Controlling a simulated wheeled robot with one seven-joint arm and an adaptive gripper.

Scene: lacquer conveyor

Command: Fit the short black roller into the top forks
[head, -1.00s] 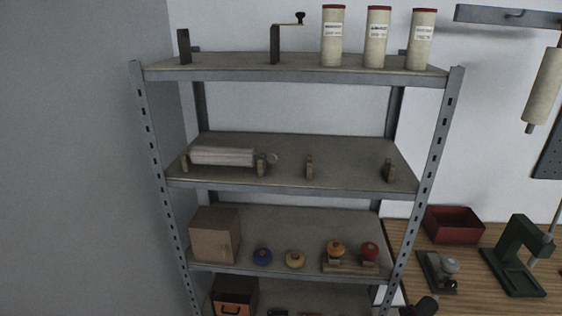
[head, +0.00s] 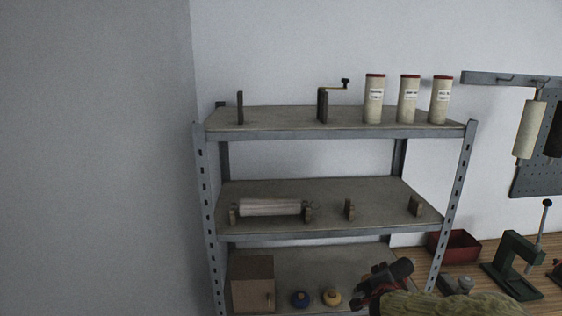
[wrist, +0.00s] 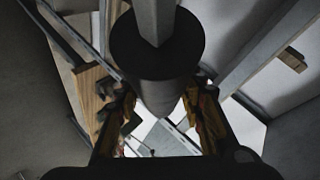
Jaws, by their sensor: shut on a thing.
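The short black roller (wrist: 157,55) fills the middle of the wrist view, seen nearly end-on, with a pale square shaft (wrist: 154,18) at its near end. My gripper (wrist: 158,97) is shut on the roller, one finger on each side. The roller's far end is hidden. In the head view my gripper (head: 377,283) is low in front of the shelf, with a dark cylinder beside it. The top forks are two dark uprights on the top shelf: a left one (head: 240,108) and a right one (head: 322,106) with a crank. The space between them is empty.
Several cream canisters (head: 374,98) with red lids stand right of the crank. On the middle shelf a pale roller (head: 270,207) lies in low wooden supports. A box (head: 252,284) and coloured spools (head: 300,299) are below. A workbench (head: 538,271) with a green press is at right.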

